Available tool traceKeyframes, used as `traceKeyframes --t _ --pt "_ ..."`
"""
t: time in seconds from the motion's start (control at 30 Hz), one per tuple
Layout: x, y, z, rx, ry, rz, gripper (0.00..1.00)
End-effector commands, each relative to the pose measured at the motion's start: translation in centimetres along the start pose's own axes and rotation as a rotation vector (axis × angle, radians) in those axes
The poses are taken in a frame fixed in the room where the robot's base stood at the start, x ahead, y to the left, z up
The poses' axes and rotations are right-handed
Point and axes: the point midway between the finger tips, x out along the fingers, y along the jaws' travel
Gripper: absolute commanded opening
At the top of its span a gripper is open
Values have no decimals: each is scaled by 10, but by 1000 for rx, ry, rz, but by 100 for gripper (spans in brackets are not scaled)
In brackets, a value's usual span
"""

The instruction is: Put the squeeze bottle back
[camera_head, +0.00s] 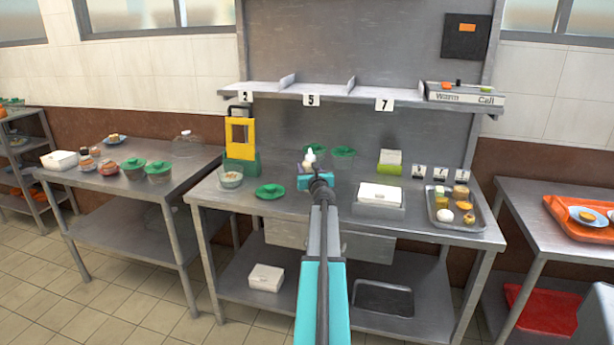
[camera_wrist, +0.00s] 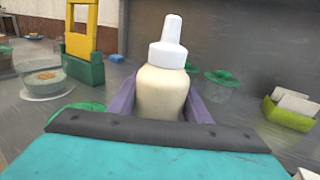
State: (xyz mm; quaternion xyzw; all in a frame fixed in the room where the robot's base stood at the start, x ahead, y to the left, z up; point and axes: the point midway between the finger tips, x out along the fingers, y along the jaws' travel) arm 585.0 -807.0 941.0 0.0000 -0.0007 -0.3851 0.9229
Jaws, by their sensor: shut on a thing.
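The squeeze bottle (camera_wrist: 162,92) has a pale cream body and a white nozzle cap. It stands upright between the two purple fingers of my gripper (camera_wrist: 160,105) in the wrist view, and the gripper is shut on it. In the head view the white tip of the bottle (camera_head: 310,156) shows just beyond my gripper (camera_head: 318,180), over the middle of the steel table. The bottle's lower part is hidden by my gripper, so I cannot tell whether it touches the table.
A yellow and green stand (camera_head: 241,140) and a lidded bowl (camera_head: 231,179) are to the left. Green lids (camera_head: 270,191) lie nearby. A green card holder (camera_head: 390,162), a white box (camera_head: 380,194) and a food tray (camera_head: 457,222) are to the right. A numbered shelf (camera_head: 345,93) hangs above.

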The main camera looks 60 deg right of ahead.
Motion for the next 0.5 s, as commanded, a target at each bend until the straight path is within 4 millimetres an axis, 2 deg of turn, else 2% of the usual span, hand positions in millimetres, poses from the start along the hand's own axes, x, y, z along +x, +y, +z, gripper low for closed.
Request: traceKeyframes --t 0.13,0.3,0.5 --pt "10 1 0 0 0 0 33" --pt "8 1 -26 1 1 -1 33" --pt "8 0 -36 1 -1 -1 33"
